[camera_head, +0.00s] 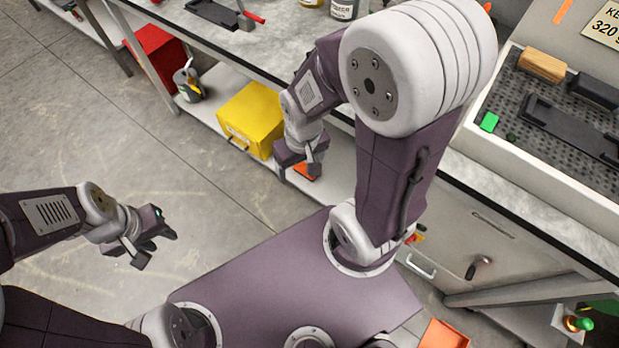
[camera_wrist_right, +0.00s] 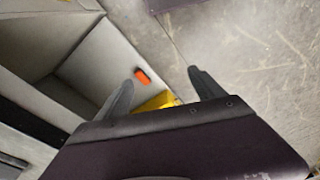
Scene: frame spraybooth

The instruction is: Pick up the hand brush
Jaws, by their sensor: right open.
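A tool with a wooden handle and a dark end, which looks like the hand brush (camera_head: 541,65), lies on the perforated black mat of a white-rimmed tray at the upper right. My right gripper (camera_head: 300,170) is open and empty, well to the left of it and lower, beside the bench's lower shelf. Its two spread fingers also show in the right wrist view (camera_wrist_right: 163,90), with nothing between them in grip. My left gripper (camera_head: 153,248) is open and empty over the bare floor at the left. The brush is not in the right wrist view.
A yellow box (camera_head: 251,118) and an orange object (camera_head: 305,171) are on the lower shelf, near my right gripper. The floor at left is clear.

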